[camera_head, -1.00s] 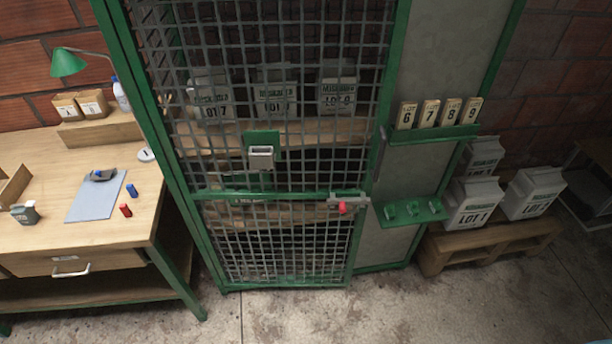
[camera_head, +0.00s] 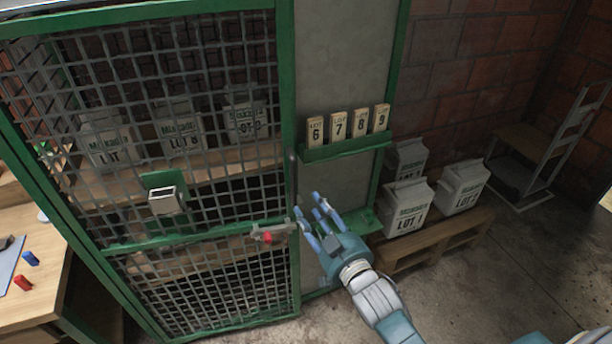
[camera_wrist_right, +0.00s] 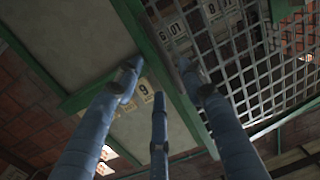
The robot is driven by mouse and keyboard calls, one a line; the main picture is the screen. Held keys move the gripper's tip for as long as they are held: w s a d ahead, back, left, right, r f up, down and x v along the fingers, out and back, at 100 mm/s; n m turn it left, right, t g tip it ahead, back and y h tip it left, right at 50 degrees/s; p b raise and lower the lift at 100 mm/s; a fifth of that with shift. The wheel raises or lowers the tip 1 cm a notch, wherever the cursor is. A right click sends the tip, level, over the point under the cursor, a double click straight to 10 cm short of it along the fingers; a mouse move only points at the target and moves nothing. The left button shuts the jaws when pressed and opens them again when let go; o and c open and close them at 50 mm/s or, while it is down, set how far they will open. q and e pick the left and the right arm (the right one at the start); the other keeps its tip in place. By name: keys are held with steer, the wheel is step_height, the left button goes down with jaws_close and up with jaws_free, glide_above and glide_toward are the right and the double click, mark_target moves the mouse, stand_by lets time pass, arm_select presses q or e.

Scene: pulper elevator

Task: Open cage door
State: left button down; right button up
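The cage door (camera_head: 215,200) is a green frame with grey wire mesh, and it looks shut. A metal latch with a red knob (camera_head: 267,237) sits at its right edge, on the green crossbar. A grey box with an opening (camera_head: 166,198) is fixed on a green plate on the mesh. My right gripper (camera_head: 312,208), with blue fingers, is just right of the latch, in front of the grey panel. Its fingers are spread and empty. In the right wrist view its fingers (camera_wrist_right: 158,95) stand apart, with the mesh beyond them. My left gripper is not in view.
A green rack (camera_head: 346,148) holds tags 6 to 9 on the grey panel (camera_head: 345,60). Sacks (camera_head: 408,208) stand on a wooden pallet (camera_head: 435,243) at right. A wooden table (camera_head: 40,297) is at lower left. A hand truck (camera_head: 560,140) stands far right.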

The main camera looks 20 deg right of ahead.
mark_target(295, 176)
steer(key=shift+t, duration=0.3)
steer(key=w+r, duration=0.1)
steer(key=w, duration=0.2)
steer(key=w+r+p, duration=0.1)
steer(key=w, duration=0.3)
steer(key=w+a+r+p, duration=0.1)
steer(key=w, duration=0.2)
steer(key=shift+w, duration=0.35)
steer(key=shift+f, duration=0.1)
jaws_close()
